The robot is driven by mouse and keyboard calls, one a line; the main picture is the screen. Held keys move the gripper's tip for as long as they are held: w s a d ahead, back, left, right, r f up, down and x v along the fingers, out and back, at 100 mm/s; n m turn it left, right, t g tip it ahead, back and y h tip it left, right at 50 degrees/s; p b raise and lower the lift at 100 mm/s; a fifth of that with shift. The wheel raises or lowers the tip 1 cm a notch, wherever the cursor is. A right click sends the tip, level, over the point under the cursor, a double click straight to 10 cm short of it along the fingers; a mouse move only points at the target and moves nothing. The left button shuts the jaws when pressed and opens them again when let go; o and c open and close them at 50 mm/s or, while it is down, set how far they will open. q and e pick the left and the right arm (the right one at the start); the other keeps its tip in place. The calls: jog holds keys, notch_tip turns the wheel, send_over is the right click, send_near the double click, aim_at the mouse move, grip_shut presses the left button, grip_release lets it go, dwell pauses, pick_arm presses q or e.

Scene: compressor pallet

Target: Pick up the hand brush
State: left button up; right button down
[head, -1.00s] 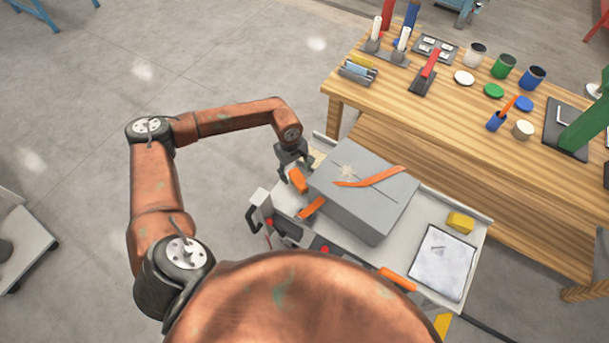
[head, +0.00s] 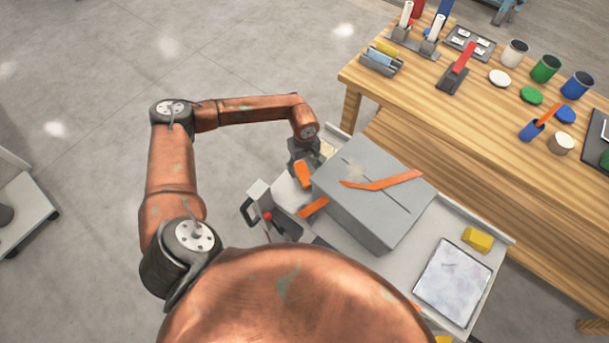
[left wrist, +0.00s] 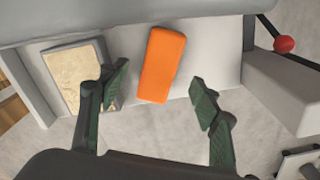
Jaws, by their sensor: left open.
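An orange oblong block (head: 303,173), which may be the hand brush, lies on the grey cart at the left end of the grey box. In the left wrist view the orange block (left wrist: 162,64) is smooth and rounded, and no bristles show. My left gripper (head: 300,158) is beside its far end in the head view. In the left wrist view my left gripper (left wrist: 161,84) is open, with one finger on each side of the block's near part and gaps on both sides. Its exact height above the block is unclear. My right gripper is out of view.
The grey box (head: 375,195) with an orange strap stands close to the right of the block. A beige, grey-edged pad (left wrist: 75,75) lies left of it. A red knob (left wrist: 284,44) stands out at the right. The wooden bench (head: 440,115) holds cans and tools.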

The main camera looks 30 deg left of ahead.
aim_at(304, 172)
pick_arm(q)
notch_tip(304, 172, down, 5)
jog(key=shift+w+a+f+b, duration=0.1)
jog(key=shift+b, duration=0.25)
jog(key=shift+c, duration=0.4)
jog(key=c, duration=1.4)
notch_tip(304, 172, up, 10)
jog(key=shift+r+p, duration=0.1)
jog(key=shift+p, duration=0.6)
jog(key=shift+c, duration=0.3)
